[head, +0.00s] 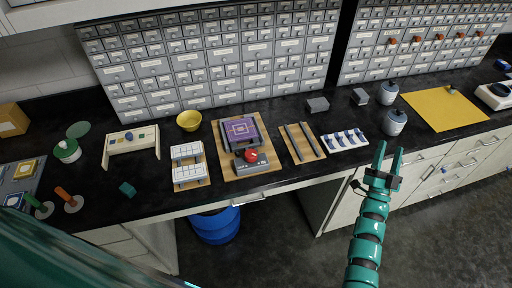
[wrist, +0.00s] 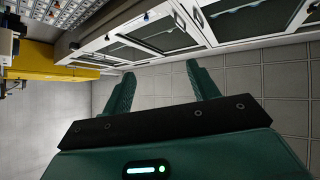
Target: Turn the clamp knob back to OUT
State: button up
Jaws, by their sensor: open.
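A red knob (head: 250,156) sits on a dark grey block at the front of a wooden board (head: 228,172) on the bench, in the head view. It looks like the clamp knob, but its OUT marking is too small to read. A purple square piece (head: 240,131) with a pale pattern lies behind it on the same board. My gripper (head: 387,160) is open and empty, in front of the bench edge and well to the right of the knob. In the wrist view my gripper's two fingers (wrist: 160,78) are spread with nothing between them. The knob does not show there.
A board with two dark bars (head: 301,142) and a white rack with blue pieces (head: 345,139) stand right of the knob. White gridded trays (head: 190,166) stand left of it. Grey drawer cabinets (head: 210,55) line the back. A blue bin (head: 216,226) stands below the bench.

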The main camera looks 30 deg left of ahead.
jog(key=w+a+f+m+g+y, duration=0.1)
jog(key=w+a+f+m+g, duration=0.1)
jog(key=w+a+g, duration=0.65)
jog(key=w+a+f+m+g, duration=0.1)
jog(key=w+a+m+g, duration=0.15)
jog(key=w+a, duration=0.75)
jog(key=s+a+m+g+b, duration=0.1)
jog(key=s+a+g, duration=0.15)
jog(key=a, duration=0.35)
jog(key=s+a+m+g, duration=0.1)
jog(key=s+a, duration=0.3)
jog(key=a, duration=0.3)
notch_tip(320, 180, up, 13)
jog(key=m+g+h+b, duration=0.1)
jog(key=m+g+h, duration=0.55)
jog(key=g, duration=0.45)
send_over(251, 153)
jog(key=shift+t+h, duration=0.25)
jog(key=shift+h, duration=0.1)
notch_tip(251, 153, down, 17)
jog(key=b, duration=0.4)
jog(key=shift+f, duration=0.15)
